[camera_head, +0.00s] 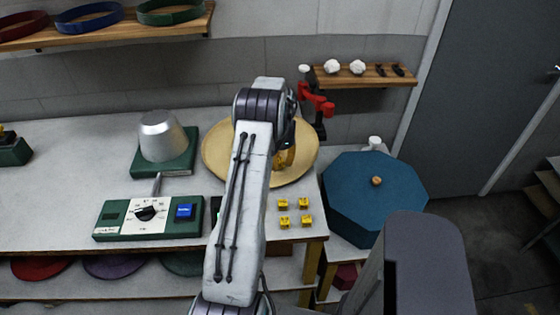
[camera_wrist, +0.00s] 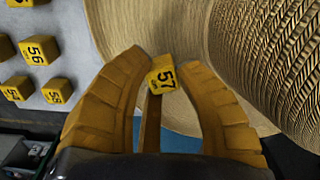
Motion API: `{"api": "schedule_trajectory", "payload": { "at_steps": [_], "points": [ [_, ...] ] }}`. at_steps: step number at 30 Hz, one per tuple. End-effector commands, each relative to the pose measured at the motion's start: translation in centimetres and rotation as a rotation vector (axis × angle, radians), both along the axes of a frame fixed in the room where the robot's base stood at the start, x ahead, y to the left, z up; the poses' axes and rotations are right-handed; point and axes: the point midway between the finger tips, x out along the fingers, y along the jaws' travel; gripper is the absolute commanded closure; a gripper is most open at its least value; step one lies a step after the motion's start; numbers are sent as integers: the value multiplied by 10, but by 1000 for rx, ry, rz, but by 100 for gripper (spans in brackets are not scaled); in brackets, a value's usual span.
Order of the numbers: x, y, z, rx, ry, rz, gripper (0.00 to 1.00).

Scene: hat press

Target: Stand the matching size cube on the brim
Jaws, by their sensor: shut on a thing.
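My gripper (camera_wrist: 165,68) is shut on a yellow cube marked 57 (camera_wrist: 163,82), held between its fingertips in the wrist view. The straw hat's pale brim (camera_wrist: 175,30) lies behind the cube, with the woven crown (camera_wrist: 270,60) to the right. Whether the cube touches the brim I cannot tell. In the head view, my arm hides the hat's middle; its brim (camera_head: 217,150) shows at both sides, and my gripper (camera_head: 285,158) is over its right part. Several other yellow cubes stand on the table, one marked 56 (camera_wrist: 39,50) and one marked 58 (camera_wrist: 57,90).
A green control box (camera_head: 120,232) with a black dial and blue button sits at the table's front. Behind it stands a grey metal block (camera_head: 163,135) on a green base. A blue octagonal lid (camera_head: 350,185) is to the right.

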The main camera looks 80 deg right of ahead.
Motion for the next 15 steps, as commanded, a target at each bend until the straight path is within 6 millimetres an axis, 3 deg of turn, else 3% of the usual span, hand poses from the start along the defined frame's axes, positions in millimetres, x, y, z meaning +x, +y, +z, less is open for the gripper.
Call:
{"api": "schedule_trajectory", "payload": {
  "at_steps": [15],
  "points": [
    [0,0,-9,0,0,0,83]
  ]
}}
